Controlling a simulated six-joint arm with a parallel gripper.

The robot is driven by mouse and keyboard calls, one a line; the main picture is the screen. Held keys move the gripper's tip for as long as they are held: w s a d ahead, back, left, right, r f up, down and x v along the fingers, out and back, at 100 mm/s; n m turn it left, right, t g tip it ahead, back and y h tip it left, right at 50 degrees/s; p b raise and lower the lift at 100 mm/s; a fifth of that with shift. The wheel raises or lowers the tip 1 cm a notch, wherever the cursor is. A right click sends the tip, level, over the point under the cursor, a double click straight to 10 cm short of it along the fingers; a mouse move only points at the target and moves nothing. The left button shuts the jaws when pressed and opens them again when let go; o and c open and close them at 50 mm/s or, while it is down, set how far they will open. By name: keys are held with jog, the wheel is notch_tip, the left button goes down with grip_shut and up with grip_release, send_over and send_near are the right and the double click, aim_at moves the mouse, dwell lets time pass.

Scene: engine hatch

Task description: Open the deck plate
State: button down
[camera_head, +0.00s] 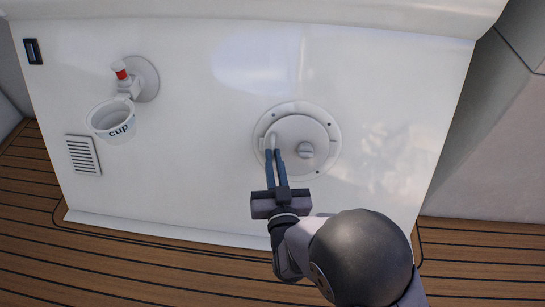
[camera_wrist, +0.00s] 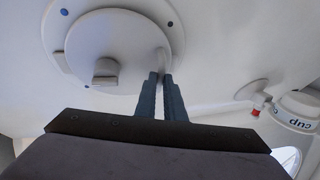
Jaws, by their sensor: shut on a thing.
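The deck plate (camera_head: 302,131) is a round white hatch set in a white panel, inside a wider ring with small screws. A raised knob (camera_head: 306,150) sits right of its middle. A slim white handle (camera_head: 271,141) stands at its left side. My gripper (camera_head: 273,153) reaches up from below, its two blue fingers shut on this handle. In the wrist view, the plate (camera_wrist: 92,48) is at upper left with the knob (camera_wrist: 105,72) on it, and the fingertips (camera_wrist: 160,75) close at the handle (camera_wrist: 162,60). The fingers hide part of the handle. The plate looks seated in its ring.
A vent grille (camera_head: 83,155) is at lower left and a dark switch (camera_head: 33,51) at upper left. The panel around the plate is clear. Wooden decking (camera_head: 470,255) lies below.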

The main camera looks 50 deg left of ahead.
jog(key=w+d+r+n+g+y+p, duration=0.1)
jog(key=d+r+n+g+y, duration=0.1)
jog(key=d+g, duration=0.4)
jog(key=w+d+r+n+g+y+p, duration=0.1)
jog(key=d+r+n+g+y, duration=0.15)
jog(key=d+g, duration=0.4)
jog(key=w+d+p, duration=0.4)
jog(key=w+d, duration=0.3)
jog(key=d, duration=0.1)
jog(key=shift+w+d+f+t, duration=0.15)
jog(key=shift+w+f+t, duration=0.1)
jog(key=shift+f+t, duration=0.2)
jog(key=c, duration=1.8)
grip_release()
jog(key=shift+f, duration=0.1)
jog(key=shift+c, duration=0.2)
jog(key=shift+s, duration=0.1)
